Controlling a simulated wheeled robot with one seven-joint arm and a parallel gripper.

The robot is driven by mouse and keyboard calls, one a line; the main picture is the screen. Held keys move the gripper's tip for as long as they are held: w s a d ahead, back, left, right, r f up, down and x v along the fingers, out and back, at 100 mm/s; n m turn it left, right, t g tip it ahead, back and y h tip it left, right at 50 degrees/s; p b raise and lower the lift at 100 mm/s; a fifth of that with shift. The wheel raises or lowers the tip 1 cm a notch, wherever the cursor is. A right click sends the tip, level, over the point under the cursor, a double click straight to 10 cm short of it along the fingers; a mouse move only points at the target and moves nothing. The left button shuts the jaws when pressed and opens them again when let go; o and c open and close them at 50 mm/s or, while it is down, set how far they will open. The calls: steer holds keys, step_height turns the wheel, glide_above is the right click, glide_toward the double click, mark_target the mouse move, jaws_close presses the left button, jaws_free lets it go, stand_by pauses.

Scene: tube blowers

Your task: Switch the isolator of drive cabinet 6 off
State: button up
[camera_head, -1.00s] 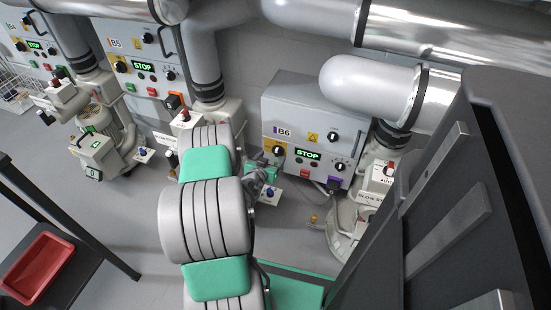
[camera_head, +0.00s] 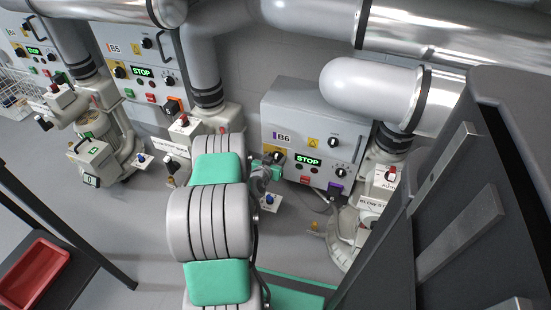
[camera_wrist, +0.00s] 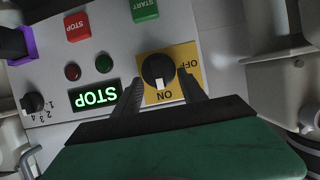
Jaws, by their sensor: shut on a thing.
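Drive cabinet B6 (camera_head: 318,112) is a grey box with a lit green STOP display. Its isolator is a black rotary knob (camera_wrist: 158,68) on a yellow plate (camera_wrist: 152,95) marked ON and OFF. In the wrist view, upside down, the knob's white mark points at ON. My gripper (camera_wrist: 160,79) has one dark finger on each side of the knob, shut on it. In the head view my gripper (camera_head: 270,166) is at the lower left of the cabinet's front, and my arm partly hides this area.
In the wrist view the STOP display (camera_wrist: 96,96), a red STOP button (camera_wrist: 77,27), a green START button (camera_wrist: 145,9) and a black selector knob (camera_wrist: 33,102) are beside the isolator. Cabinet B5 (camera_head: 150,50) stands to the left. A large pipe (camera_head: 365,95) passes at the right.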

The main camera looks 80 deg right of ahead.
steer(key=c, duration=0.6)
steer(key=shift+d, duration=0.1)
steer(key=shift+c, duration=0.2)
